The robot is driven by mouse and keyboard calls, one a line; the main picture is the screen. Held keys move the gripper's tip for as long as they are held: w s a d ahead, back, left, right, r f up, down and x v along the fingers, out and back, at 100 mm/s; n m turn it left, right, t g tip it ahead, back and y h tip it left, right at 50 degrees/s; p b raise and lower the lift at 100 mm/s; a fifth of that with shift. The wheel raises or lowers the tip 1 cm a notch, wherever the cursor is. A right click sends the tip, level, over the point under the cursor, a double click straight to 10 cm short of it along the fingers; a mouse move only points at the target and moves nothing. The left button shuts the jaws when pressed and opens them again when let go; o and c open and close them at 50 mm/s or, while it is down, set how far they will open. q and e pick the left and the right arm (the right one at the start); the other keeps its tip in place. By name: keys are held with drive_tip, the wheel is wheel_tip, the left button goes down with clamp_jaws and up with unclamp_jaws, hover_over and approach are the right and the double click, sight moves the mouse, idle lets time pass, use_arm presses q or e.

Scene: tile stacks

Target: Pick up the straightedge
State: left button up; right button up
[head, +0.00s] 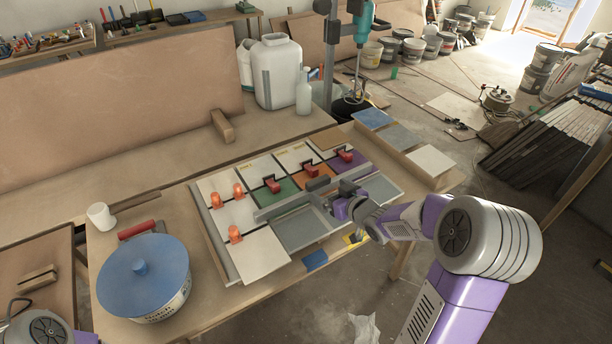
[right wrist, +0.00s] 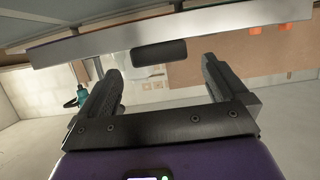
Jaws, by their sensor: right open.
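The straightedge (head: 285,204) is a long grey metal bar lying across the tile board. In the right wrist view the bar (right wrist: 225,32) spans the top of the picture, with a dark rounded grip (right wrist: 159,53) on it. My right gripper (head: 340,204) is at the near side of the bar in the head view. In the right wrist view the gripper (right wrist: 162,72) is open and empty, its fingers at either side of the grip's line. I cannot tell whether they touch the bar. My left gripper is out of view.
Tiles with orange clips (head: 235,233) and red-handled pieces (head: 272,184) lie around the bar. A grey tray (head: 302,232) is just in front. A blue-lidded bucket (head: 143,272) and white cup (head: 101,216) stand left. Sample tiles (head: 430,160) lie right.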

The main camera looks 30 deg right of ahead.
sight(319, 181)
drive_tip(key=shift+w+r, duration=0.15)
drive_tip(key=shift+w, duration=0.45)
drive_tip(key=b+x, duration=0.2)
drive_tip(key=x, duration=0.3)
drive_tip(key=shift+w+r, duration=0.15)
drive_tip(key=shift+w, duration=0.35)
